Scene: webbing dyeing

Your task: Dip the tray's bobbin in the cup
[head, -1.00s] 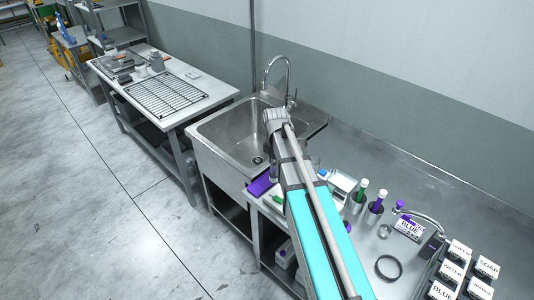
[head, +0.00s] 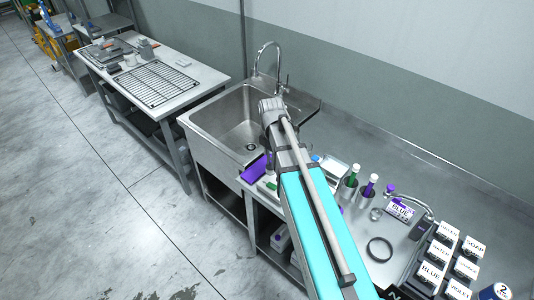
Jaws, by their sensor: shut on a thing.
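My arm reaches from the bottom edge up to a grey joint near the sink; its end and my gripper are hidden behind the arm. I cannot make out the bobbin. A pale tray-like item (head: 331,171) lies just right of the arm, partly covered by it. I cannot tell which one is the task's cup.
A steel sink (head: 228,124) with a tap (head: 270,58) lies beyond. A purple flat thing (head: 254,169) and a green item (head: 271,186) lie left of the arm.

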